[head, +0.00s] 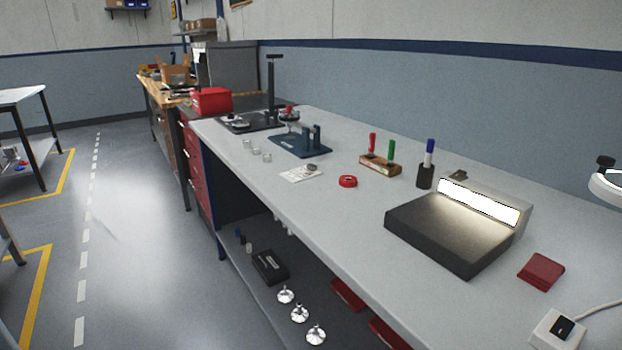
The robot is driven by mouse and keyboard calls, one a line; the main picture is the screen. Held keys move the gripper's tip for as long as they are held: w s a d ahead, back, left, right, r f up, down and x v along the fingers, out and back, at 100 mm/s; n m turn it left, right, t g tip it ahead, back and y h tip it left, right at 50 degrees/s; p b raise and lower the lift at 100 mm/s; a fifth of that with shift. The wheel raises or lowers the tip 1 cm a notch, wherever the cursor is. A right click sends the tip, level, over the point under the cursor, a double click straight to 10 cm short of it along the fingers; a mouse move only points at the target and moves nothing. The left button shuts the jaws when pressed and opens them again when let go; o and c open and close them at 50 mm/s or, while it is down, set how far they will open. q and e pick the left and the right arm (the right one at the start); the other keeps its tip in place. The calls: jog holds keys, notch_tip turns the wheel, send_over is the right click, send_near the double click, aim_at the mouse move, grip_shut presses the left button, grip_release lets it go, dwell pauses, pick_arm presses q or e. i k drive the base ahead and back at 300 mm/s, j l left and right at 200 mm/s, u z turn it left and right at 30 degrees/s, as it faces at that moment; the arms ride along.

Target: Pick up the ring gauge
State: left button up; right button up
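A small red ring-shaped piece (348,181) lies flat on the light grey workbench (340,210), near its front edge. It may be the ring gauge, but it is too small to tell for sure. Several small metal cylinders or rings (254,151) stand further along the bench, and I cannot tell whether one of them is a gauge. A small grey round part (312,167) rests on a white sheet (301,173). Neither of my grippers shows in the head view.
A wooden block with red and green handles (380,165) and a dark holder with a blue-topped item (425,175) stand behind the red ring. A dark box with a lit panel (445,232) is to the right. A blue fixture (300,145) stands further back.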

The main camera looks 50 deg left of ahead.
aim_at(345, 181)
jog(key=u, duration=1.35)
